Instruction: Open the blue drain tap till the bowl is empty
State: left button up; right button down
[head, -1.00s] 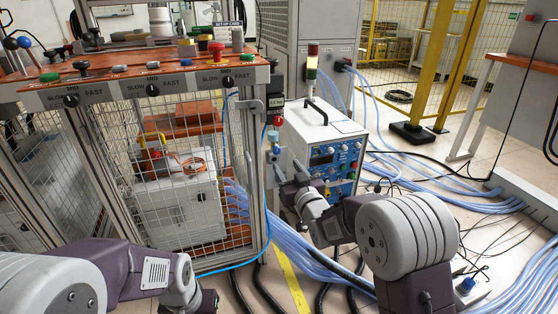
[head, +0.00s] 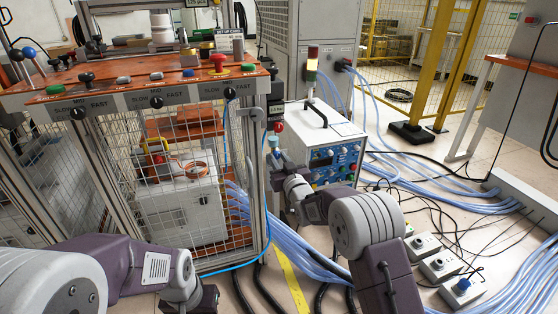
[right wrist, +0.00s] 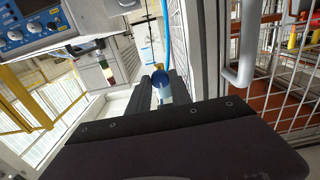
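A pale blue part, possibly the bowl (right wrist: 167,93), also shows between the fingers. Its water level cannot be read. In the head view my right gripper (head: 281,163) is at the post beside the cage, just below a small red-topped unit (head: 279,127). The tap is too small to tell there. My left gripper (head: 207,299) is at the bottom edge, its fingers hidden.
The wire cage with its orange knob panel (head: 110,75) stands to the left. A white control box (head: 325,135) is close to the right of my right gripper. Pale blue hoses (head: 310,262) and black cables cover the floor. A grey handle (right wrist: 246,45) is beside the mesh.

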jog(key=shift+n, duration=0.3)
jog(key=n, duration=0.3)
jog(key=shift+n+p, duration=0.35)
jog(key=shift+n, duration=0.05)
jog(key=n, duration=0.8)
jog(key=shift+n+p, duration=0.3)
jog(key=shift+n, duration=2.4)
jog(key=shift+f, duration=0.1)
jog(key=c, duration=1.2)
grip_release()
jog(key=shift+o, duration=0.2)
